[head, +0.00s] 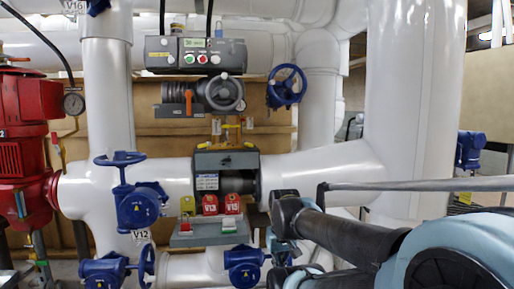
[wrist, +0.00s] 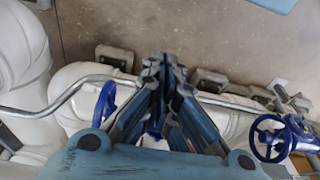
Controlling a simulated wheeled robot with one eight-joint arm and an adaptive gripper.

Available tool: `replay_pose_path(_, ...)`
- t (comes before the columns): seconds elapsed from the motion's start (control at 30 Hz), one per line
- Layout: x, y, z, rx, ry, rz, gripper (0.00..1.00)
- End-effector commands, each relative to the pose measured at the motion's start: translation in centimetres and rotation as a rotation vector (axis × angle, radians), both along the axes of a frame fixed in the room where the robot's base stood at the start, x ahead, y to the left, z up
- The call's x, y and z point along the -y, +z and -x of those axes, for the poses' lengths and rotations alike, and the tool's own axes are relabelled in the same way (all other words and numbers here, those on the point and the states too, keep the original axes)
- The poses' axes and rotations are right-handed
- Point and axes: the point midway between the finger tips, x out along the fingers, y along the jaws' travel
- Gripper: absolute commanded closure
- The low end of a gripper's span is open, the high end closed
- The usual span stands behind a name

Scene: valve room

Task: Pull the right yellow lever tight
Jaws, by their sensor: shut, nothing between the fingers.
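In the head view, small yellow-orange handles show on and above the grey box in the middle of the pipework. One is at the box's top left (head: 203,145) and one at its top right (head: 249,146); they are too small to tell their exact turn. My gripper (wrist: 165,62) is shut and empty in the wrist view, its fingers together, pointing over the floor and a bent metal pipe. No yellow lever shows in the wrist view. In the head view my arm reaches in from the lower right, and its end is low, right of and below the box.
Red tags (head: 210,204) hang at the box's front above a grey tray (head: 205,238). Blue handwheels (head: 139,205) stand left; another handwheel (wrist: 268,138) is right in the wrist view. A thick white pipe (head: 320,172) runs right of the box. A red machine (head: 25,150) stands far left.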

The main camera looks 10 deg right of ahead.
Motion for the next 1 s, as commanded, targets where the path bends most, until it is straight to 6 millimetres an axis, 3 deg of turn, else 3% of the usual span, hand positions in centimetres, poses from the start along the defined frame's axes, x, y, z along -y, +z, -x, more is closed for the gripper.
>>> replay_pose_path(0.37, 0.0, 0.0, 0.0, 0.000, -0.001, -0.001, 1.00)
replay_pose_path(0.43, -0.2, 0.6, 0.7, 0.009, -0.005, -0.010, 1.00)
replay_pose_path(0.53, -0.8, 1.5, 0.1, 0.002, -0.022, -0.048, 1.00)
replay_pose_path(0.77, -3.6, 5.7, -3.9, -0.030, -0.095, -0.252, 1.00)
replay_pose_path(1.0, -6.0, 11.0, -9.9, -0.046, -0.171, -0.506, 1.00)
